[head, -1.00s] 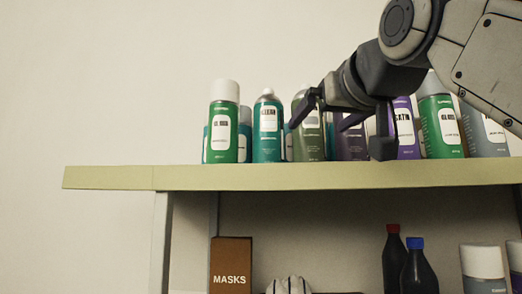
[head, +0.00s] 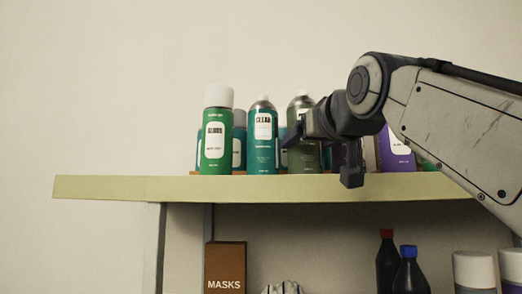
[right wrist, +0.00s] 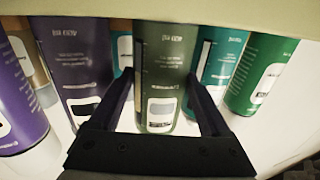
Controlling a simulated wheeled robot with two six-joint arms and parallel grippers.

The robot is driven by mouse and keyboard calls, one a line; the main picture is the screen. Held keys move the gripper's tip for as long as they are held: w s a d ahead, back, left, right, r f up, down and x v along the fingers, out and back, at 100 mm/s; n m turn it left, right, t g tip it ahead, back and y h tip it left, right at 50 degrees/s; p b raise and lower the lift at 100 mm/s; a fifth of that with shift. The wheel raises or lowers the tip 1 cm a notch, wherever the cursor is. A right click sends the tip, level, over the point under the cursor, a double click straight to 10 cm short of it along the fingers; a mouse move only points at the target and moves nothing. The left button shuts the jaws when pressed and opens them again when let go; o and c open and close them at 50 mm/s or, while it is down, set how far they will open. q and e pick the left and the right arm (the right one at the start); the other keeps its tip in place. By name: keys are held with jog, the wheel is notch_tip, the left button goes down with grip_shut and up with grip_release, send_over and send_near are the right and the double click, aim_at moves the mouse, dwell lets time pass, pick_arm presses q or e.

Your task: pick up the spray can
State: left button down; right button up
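Several spray cans stand upright in a row on the top shelf. A dark olive-green can (head: 302,157) stands third from the left in the front row. In the right wrist view the olive can (right wrist: 165,45) is between the two fingers of my right gripper (right wrist: 160,76), with gaps showing on both sides. In the head view my right gripper (head: 318,145) is open at the olive can, hiding its right side. The task does not say which can is meant. My left gripper is not in view.
A green can (head: 216,135) with a white cap and a teal can (head: 262,140) stand left of the olive one. A purple can (head: 395,150) stands to the right. The shelf board (head: 120,188) is bare at its left end. Dark bottles (head: 411,275) stand below.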

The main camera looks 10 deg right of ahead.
aim_at(303, 94)
jog(key=shift+c, duration=0.4)
jog(key=shift+r, duration=0.1)
jog(key=shift+r, duration=0.6)
jog(key=shift+r+p, duration=2.6)
jog(key=shift+r, duration=1.8)
jog(key=o, duration=0.8)
grip_shut()
